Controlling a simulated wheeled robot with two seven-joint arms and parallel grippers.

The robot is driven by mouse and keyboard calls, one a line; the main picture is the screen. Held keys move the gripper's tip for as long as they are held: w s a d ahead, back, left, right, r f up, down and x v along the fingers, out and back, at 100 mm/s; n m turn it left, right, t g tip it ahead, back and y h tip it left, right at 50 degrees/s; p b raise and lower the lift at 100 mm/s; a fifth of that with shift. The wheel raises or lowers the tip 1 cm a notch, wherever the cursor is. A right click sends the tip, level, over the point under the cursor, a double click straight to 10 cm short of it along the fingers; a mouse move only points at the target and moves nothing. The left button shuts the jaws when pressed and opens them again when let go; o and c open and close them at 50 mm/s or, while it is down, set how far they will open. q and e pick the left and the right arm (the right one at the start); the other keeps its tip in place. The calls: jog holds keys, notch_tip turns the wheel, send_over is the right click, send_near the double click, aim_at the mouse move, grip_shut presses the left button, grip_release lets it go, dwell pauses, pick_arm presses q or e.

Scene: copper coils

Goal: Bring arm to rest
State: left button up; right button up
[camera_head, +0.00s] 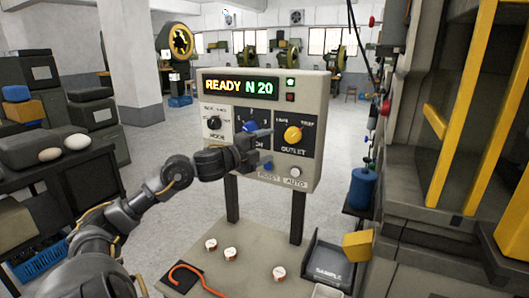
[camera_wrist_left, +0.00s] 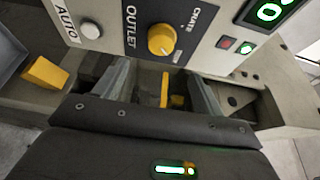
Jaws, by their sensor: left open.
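My left arm (camera_head: 150,192) reaches in from the lower left. My left gripper (camera_head: 263,150) is in front of the control panel (camera_head: 216,169), over its middle dial. Its fingers are spread with nothing between them. In the left wrist view the open gripper (camera_wrist_left: 162,88) points at the panel, below the yellow outlet knob (camera_wrist_left: 161,39). That knob also shows in the head view (camera_head: 292,134), right of the fingertips. I cannot tell whether a fingertip touches the panel. My right gripper is not in view.
The panel's display (camera_head: 241,86) reads READY N 20. Below it, a bench (camera_head: 240,268) holds small round pieces, an orange hook (camera_head: 190,274) and a SAMPLE tray (camera_head: 326,275). A dark rack (camera_head: 87,180) stands left; a machine with yellow bars (camera_head: 466,100) stands right.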

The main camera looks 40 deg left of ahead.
pick_arm(q)
jog(key=shift+s, duration=0.35)
dwell(0.3)
